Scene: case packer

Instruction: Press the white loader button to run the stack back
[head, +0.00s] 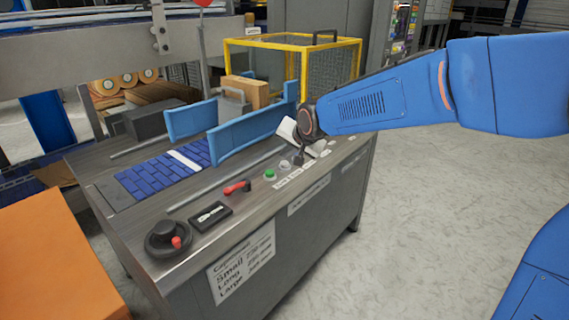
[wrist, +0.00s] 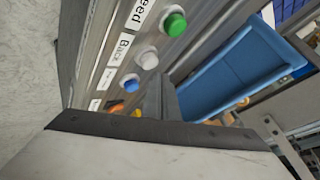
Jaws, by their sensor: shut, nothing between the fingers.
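The white loader button (wrist: 147,57) sits on the machine's metal top beside the label "Back" (wrist: 122,47) in the wrist view. In the head view the white button (head: 285,165) shows small, just left of my gripper (head: 299,161). My gripper is shut and empty, its dark fingers pointing down at the button row. In the wrist view the fingers (wrist: 155,96) reach close to the white button; I cannot tell whether they touch anything.
A green button (wrist: 174,23) is on one side of the white button, a blue button (wrist: 131,83) on the other. A red handle (head: 238,187) and black knob (head: 167,238) stand farther left. Blue guide plates (head: 250,132) rise behind the row.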

